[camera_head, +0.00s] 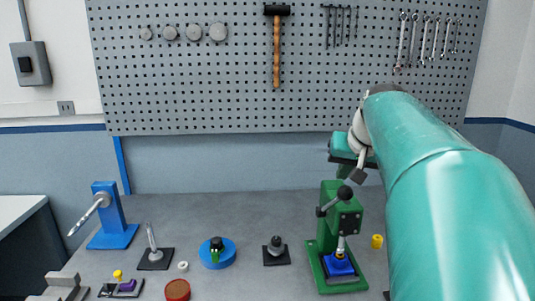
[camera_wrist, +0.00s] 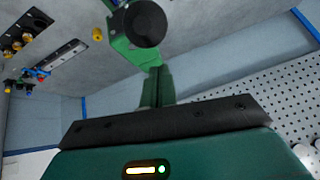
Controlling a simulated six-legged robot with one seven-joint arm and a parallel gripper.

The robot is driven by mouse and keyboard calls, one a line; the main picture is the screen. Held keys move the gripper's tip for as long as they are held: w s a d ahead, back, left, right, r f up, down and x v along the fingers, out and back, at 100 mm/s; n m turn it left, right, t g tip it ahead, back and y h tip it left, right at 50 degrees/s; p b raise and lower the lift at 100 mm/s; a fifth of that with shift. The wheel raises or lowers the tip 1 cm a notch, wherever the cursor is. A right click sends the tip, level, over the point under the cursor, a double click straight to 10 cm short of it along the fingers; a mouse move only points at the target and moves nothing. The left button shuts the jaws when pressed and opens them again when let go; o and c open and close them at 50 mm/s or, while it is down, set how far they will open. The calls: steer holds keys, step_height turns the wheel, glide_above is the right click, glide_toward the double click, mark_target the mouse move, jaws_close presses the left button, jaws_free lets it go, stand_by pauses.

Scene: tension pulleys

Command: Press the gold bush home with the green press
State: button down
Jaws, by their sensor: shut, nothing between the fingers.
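The green press (camera_head: 344,222) stands on the bench right of centre. Its lever ends in a black ball knob (camera_head: 345,192), which also looms large at the top of the wrist view (camera_wrist: 145,23). The gold bush (camera_head: 340,253) sits below the press ram, in or on a blue block (camera_head: 338,266); how deep it sits is too small to tell. My gripper (camera_head: 357,177) is above the knob, apart from it, shut and empty. Its closed fingers (camera_wrist: 156,80) point toward the knob in the wrist view.
A yellow cylinder (camera_head: 377,241) stands right of the press. Left of it are a black-based part (camera_head: 276,250), a blue round fixture (camera_head: 217,253), a spindle on a dark base (camera_head: 154,250) and a blue stand (camera_head: 107,215). A pegboard (camera_head: 200,80) with tools hangs behind.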

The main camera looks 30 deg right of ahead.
mark_target(344, 186)
steer(key=s+a+f, duration=0.1)
steer(key=f, duration=0.1)
steer(key=shift+s+a+f, duration=0.35)
steer(key=shift+f, duration=0.3)
steer(key=shift+s+a, duration=0.1)
